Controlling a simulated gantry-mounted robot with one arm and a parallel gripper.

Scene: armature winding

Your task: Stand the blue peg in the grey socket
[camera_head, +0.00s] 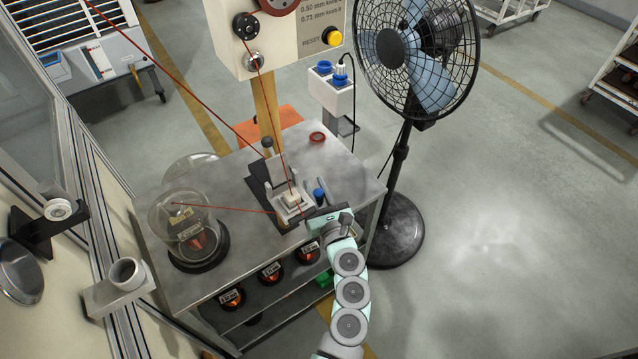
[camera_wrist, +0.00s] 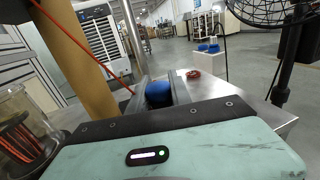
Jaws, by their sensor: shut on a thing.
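The blue peg (camera_head: 319,195) is a short rounded piece over the right part of the metal table. In the wrist view the blue peg (camera_wrist: 159,94) sits between the two grey fingers of my gripper (camera_wrist: 160,88), which is shut on it. In the head view my gripper (camera_head: 317,192) reaches in from the front right, just right of a grey fixture with a pale block (camera_head: 292,201). The peg's lower end is hidden, and I cannot tell whether it touches anything below. I cannot clearly identify the grey socket; a grey open cup (camera_head: 127,273) is on a block at the left.
A glass jar (camera_head: 180,222) with wire stands on the table's left. Taut red wire runs to the fixture. A wooden post (camera_head: 266,105) rises behind, and a fan (camera_head: 405,50) stands right. A red ring (camera_head: 317,138) lies on the clear back right of the table (camera_head: 345,165).

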